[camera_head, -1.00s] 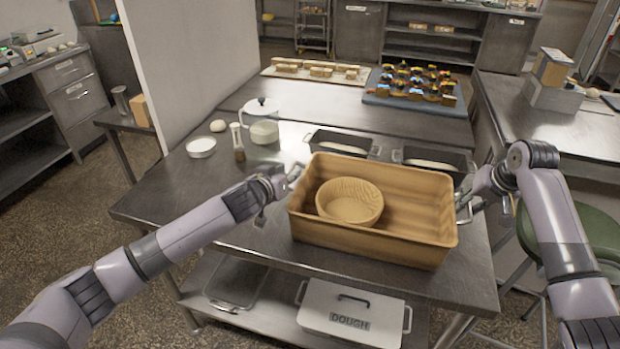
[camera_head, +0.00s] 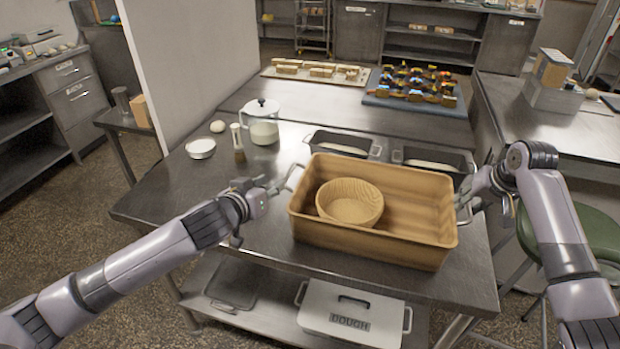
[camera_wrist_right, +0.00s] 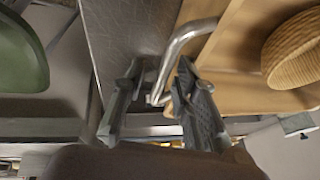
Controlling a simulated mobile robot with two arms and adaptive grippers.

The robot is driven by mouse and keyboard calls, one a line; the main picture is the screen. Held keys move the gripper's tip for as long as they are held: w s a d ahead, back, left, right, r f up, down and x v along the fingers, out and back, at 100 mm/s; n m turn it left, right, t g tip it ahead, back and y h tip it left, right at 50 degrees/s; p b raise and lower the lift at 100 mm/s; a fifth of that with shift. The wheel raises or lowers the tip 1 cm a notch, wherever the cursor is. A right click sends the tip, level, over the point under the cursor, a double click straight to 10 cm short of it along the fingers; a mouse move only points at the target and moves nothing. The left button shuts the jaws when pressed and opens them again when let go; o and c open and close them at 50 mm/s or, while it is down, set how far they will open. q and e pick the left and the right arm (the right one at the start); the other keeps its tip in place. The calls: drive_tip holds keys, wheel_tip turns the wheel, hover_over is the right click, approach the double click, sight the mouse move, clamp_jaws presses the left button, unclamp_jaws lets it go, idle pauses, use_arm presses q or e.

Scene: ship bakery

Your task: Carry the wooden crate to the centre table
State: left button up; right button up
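The wooden crate (camera_head: 375,245) stands on a steel table (camera_head: 200,185) in the head view, with a round wooden bowl (camera_head: 350,203) inside its left part. It has a metal handle (camera_head: 294,177) at its left end and another at its right end, which shows in the right wrist view (camera_wrist_right: 185,38). My left gripper (camera_head: 256,212) is open and empty, just left of the crate and apart from the left handle. My right gripper (camera_wrist_right: 160,103) is open at the right end, with part of the handle between its fingers; contact is unclear.
Two dark loaf pans (camera_head: 342,145) stand close behind the crate. A lidded jar (camera_head: 262,122), a shaker and a white dish (camera_head: 201,148) are at the back left. A dough box (camera_head: 352,314) sits on the shelf below. A green stool (camera_head: 590,240) is at the right.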

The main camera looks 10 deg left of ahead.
drive_tip(key=shift+r, duration=0.25)
use_arm(q)
drive_tip(key=shift+v, duration=0.75)
use_arm(e)
drive_tip(key=v, duration=1.1)
drive_tip(key=shift+s+d+r, duration=0.15)
drive_tip(key=shift+r, duration=0.05)
